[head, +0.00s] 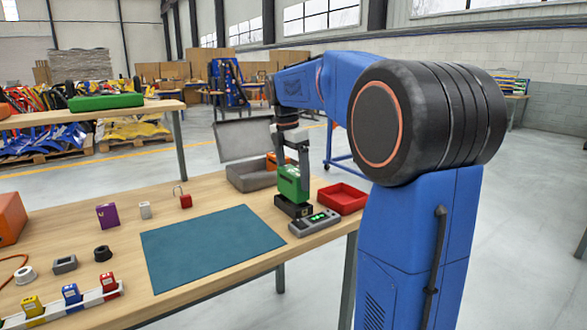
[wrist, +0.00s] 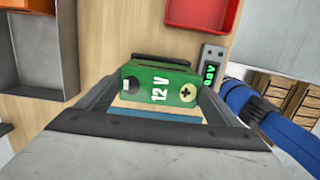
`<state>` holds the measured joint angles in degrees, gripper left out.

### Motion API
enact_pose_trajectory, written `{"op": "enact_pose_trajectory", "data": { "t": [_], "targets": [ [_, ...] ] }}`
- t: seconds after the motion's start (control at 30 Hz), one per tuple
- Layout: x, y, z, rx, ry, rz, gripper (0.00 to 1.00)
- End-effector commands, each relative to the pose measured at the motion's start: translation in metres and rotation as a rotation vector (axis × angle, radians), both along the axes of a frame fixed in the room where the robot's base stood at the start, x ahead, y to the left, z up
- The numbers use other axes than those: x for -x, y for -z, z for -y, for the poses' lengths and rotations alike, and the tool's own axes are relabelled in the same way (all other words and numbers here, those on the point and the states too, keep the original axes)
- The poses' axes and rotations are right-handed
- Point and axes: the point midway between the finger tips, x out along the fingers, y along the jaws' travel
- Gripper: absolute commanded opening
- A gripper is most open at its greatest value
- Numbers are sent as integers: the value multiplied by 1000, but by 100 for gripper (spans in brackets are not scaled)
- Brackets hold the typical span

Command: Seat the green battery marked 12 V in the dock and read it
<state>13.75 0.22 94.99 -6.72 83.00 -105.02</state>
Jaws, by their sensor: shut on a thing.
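The green battery (head: 290,184) stands upright, and its "12 V" mark and terminals face my wrist camera (wrist: 160,84). My gripper (head: 291,170) is shut on it, with one finger on each side in the wrist view. The black dock (head: 293,209) is directly under the battery on the table's right part. I cannot tell whether the battery's base touches the dock floor or hovers just over it. The grey meter (head: 313,223) lies beside the dock with a lit green display, which is partly seen in the wrist view (wrist: 211,70); its full reading is too small to tell.
A red tray (head: 342,188) is right of the dock. A grey box (head: 250,181) with a raised lid stands behind it. A blue mat (head: 212,247) covers the middle front. A purple block (head: 107,215), a padlock (head: 185,200) and several small batteries (head: 72,295) are further left.

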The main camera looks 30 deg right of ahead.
Motion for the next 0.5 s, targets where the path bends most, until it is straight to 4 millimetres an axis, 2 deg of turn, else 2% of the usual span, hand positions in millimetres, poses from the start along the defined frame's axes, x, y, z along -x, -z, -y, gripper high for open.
{"op": "enact_pose_trajectory", "data": {
  "t": [0.17, 0.5],
  "targets": [
    [0, 7, 0, 1, 0, 2, 23],
    [0, 41, 0, 1, 1, 2, 23]
  ]
}}
